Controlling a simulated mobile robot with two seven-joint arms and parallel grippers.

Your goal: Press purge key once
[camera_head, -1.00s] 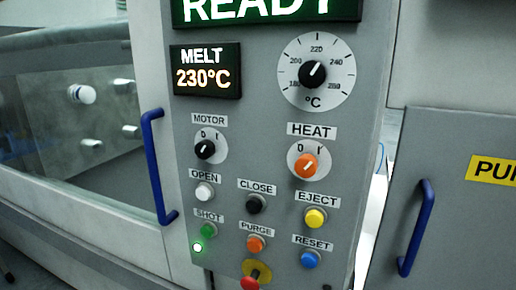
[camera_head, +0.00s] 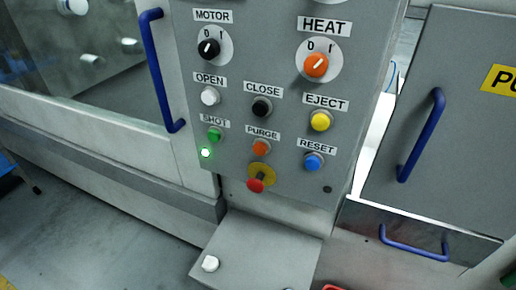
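The purge key (camera_head: 261,148) is an orange round button under the label PURGE, in the lower middle of the grey control panel (camera_head: 285,70). The green shot button (camera_head: 214,134) is to its left, with a lit green lamp (camera_head: 206,153) below that. The blue reset button (camera_head: 313,161) is to its right and the black close button (camera_head: 262,106) is above it. A red knob on a yellow disc, the emergency stop (camera_head: 257,183), is just below the purge key. Neither of my grippers shows in this view.
A blue door handle (camera_head: 161,70) stands left of the panel, and another blue handle (camera_head: 421,136) is on the cabinet at right. A grey shelf (camera_head: 250,254) with a white knob (camera_head: 210,264) juts out below the panel. Grey floor is open at lower left.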

